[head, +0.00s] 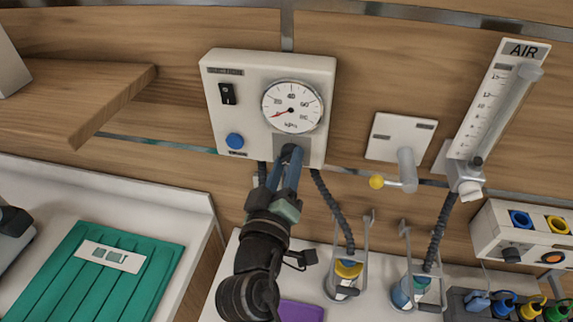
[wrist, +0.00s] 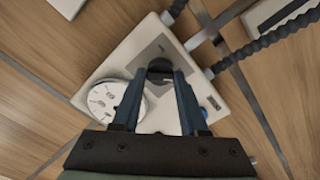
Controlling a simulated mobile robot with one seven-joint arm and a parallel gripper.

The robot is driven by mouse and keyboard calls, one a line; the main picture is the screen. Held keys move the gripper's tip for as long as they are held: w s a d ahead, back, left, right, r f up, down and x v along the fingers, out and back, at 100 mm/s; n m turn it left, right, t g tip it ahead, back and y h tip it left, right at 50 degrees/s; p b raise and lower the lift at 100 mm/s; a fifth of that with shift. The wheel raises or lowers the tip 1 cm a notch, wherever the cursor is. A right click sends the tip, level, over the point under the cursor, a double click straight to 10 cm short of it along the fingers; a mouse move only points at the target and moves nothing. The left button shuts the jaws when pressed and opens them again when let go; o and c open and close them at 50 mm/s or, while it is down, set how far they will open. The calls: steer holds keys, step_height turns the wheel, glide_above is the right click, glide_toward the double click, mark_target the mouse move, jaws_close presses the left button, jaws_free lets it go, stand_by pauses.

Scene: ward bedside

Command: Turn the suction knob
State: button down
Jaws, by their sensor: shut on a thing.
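The suction unit (head: 256,72) is a white box on the wooden wall, with a round dial gauge (head: 292,106), a black rocker switch (head: 227,94) and a blue button (head: 235,141). The gauge needle points to the lower left. The dark suction knob (wrist: 160,69) sits on a grey plate at the lower part of the unit. My gripper (head: 288,158) reaches up to this plate from below and hides most of the knob in the head view. In the wrist view my gripper (wrist: 160,78) has its two blue fingers shut on the knob, one on each side.
Black corrugated hoses (head: 334,210) hang below the unit, near my gripper. A wooden shelf (head: 80,100) juts out at left, above a green folded item (head: 90,275).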

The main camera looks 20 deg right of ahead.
steer(key=m+b, duration=0.2)
steer(key=b, duration=0.1)
steer(key=m+b, duration=0.2)
steer(key=b, duration=0.1)
steer(key=shift+f, duration=0.3)
steer(key=m+b, duration=0.4)
steer(key=shift+r, duration=0.15)
steer(key=shift+m+b, duration=0.5)
steer(key=shift+m, duration=0.1)
steer(key=shift+r+m, duration=0.15)
steer(key=shift+m, duration=0.15)
steer(key=shift+c, duration=2.2)
jaws_free()
